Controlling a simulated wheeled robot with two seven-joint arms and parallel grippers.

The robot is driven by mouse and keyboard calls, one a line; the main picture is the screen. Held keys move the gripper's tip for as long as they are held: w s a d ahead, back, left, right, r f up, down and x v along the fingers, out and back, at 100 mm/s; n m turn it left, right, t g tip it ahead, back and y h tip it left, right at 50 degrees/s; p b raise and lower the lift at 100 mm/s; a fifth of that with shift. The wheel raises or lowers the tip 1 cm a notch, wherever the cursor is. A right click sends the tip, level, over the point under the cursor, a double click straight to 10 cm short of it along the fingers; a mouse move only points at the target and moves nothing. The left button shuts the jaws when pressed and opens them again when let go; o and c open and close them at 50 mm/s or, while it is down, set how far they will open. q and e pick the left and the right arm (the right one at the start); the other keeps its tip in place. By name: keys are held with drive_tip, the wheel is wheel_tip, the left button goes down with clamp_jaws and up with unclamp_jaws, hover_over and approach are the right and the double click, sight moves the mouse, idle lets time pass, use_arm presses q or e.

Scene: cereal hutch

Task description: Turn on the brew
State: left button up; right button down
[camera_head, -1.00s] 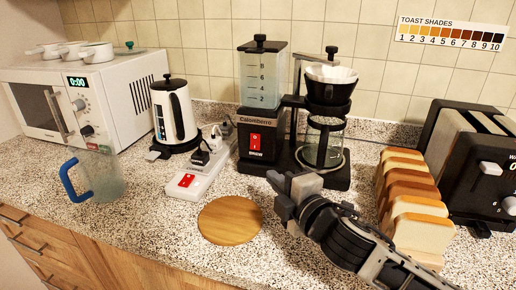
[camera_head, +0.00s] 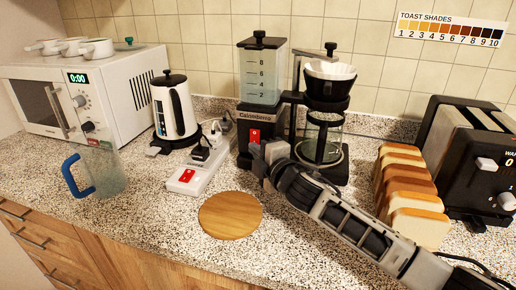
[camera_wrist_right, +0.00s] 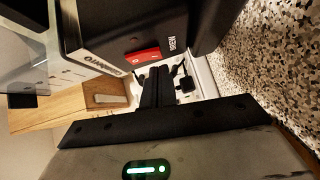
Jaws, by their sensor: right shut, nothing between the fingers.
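The coffee maker (camera_head: 247,117) stands against the back wall, with a clear water tank, a glass carafe (camera_head: 321,137) and a white filter cone. Its red brew switch (camera_head: 255,136) is on the front of the black base; the wrist view shows the switch (camera_wrist_right: 142,56) and the BREW label beside it. My right gripper (camera_head: 259,158) is shut and empty, its tips close to the base just below the switch and over the label in the head view. In the wrist view its dark fingers (camera_wrist_right: 157,85) lie beside the switch; I cannot tell if they touch. My left gripper is out of view.
A white power strip (camera_head: 207,174) with a red switch lies left of the coffee maker. A kettle (camera_head: 175,112), a microwave (camera_head: 122,95) and a blue-handled jug (camera_head: 103,170) are further left. Bread slices (camera_head: 412,205) and a toaster (camera_head: 478,160) are right. A round wooden board (camera_head: 230,216) lies in front.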

drive_tip(key=shift+w+d, duration=0.15)
drive_tip(key=shift+w, duration=0.35)
drive_tip(key=shift+w+f+b, duration=0.15)
drive_tip(key=shift+f+b, duration=0.2)
drive_tip(key=shift+b, duration=0.45)
drive_tip(key=shift+d+r, duration=0.1)
drive_tip(key=shift+r, duration=0.15)
drive_tip(key=s, duration=0.1)
drive_tip(key=s+a, duration=0.1)
drive_tip(key=s+p, duration=0.1)
drive_tip(key=s, duration=0.1)
drive_tip(key=shift+a+f, duration=0.25)
drive_tip(key=shift+f, duration=0.1)
drive_tip(key=v, duration=0.3)
drive_tip(key=f+v, duration=0.1)
drive_tip(key=v, duration=0.5)
drive_tip(key=shift+s+d+f+b, duration=0.25)
drive_tip(key=shift+s+d+b, duration=0.05)
drive_tip(key=shift+d+b, duration=0.1)
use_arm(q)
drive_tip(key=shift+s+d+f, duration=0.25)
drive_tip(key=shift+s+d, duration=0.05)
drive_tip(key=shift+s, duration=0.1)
